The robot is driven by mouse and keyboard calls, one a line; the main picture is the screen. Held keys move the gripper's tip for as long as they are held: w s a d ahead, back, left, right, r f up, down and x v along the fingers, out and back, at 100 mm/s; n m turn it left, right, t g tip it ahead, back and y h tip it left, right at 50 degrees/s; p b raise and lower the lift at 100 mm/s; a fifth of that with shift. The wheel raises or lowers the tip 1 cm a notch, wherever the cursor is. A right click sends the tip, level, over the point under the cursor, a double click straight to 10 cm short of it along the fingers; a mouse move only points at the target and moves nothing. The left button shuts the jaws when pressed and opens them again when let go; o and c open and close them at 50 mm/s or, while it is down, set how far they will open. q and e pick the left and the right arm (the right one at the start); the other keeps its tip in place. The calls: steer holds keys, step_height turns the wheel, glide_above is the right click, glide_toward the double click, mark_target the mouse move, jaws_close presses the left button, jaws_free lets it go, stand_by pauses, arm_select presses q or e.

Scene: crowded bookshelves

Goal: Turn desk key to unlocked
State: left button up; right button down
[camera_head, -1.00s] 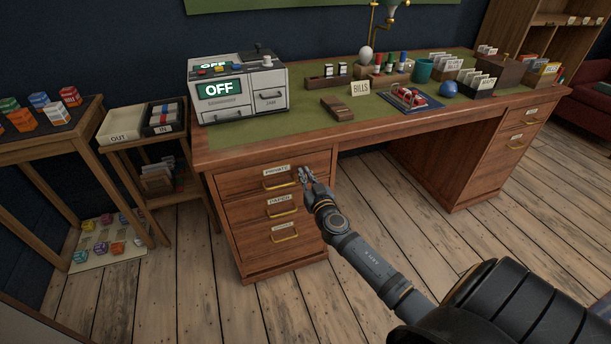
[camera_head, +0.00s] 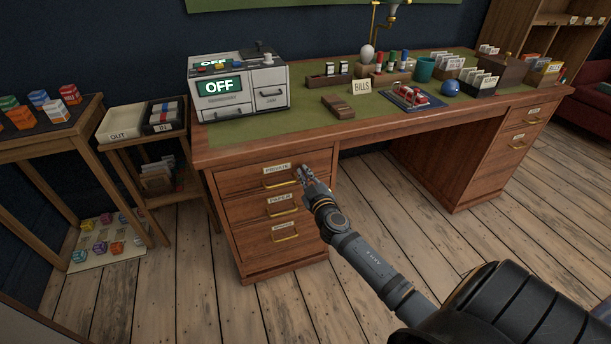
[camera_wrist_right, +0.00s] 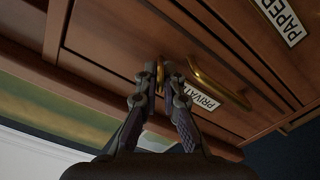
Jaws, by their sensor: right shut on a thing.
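The wooden desk (camera_head: 350,132) has a left pedestal with drawers. Its top drawer (camera_head: 240,178) is labelled PRIVATE and is closed. My right gripper (camera_head: 303,172) is at the right side of that drawer's front, beside its brass handle (camera_head: 282,183). In the right wrist view my right gripper (camera_wrist_right: 160,72) is shut on a small brass piece, the key (camera_wrist_right: 160,78), at the drawer front. The fingers hide most of the key, so its turn angle cannot be told. The left gripper is not in view.
PAPER drawer (camera_head: 262,208) and another drawer lie below. A white machine reading OFF (camera_head: 238,88) stands on the desk's left. A side table with OUT and IN trays (camera_head: 122,122) is left of the desk. Floor in front is clear.

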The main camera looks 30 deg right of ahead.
steer(key=n, duration=0.4)
steer(key=shift+a+f+n, duration=0.1)
steer(key=shift+n, duration=0.2)
steer(key=n, duration=0.3)
steer(key=shift+f+n, duration=0.1)
steer(key=shift+n, duration=1.2)
steer(key=shift+a+f+n, duration=0.1)
steer(key=shift+n, duration=0.4)
steer(key=c, duration=1.5)
jaws_free()
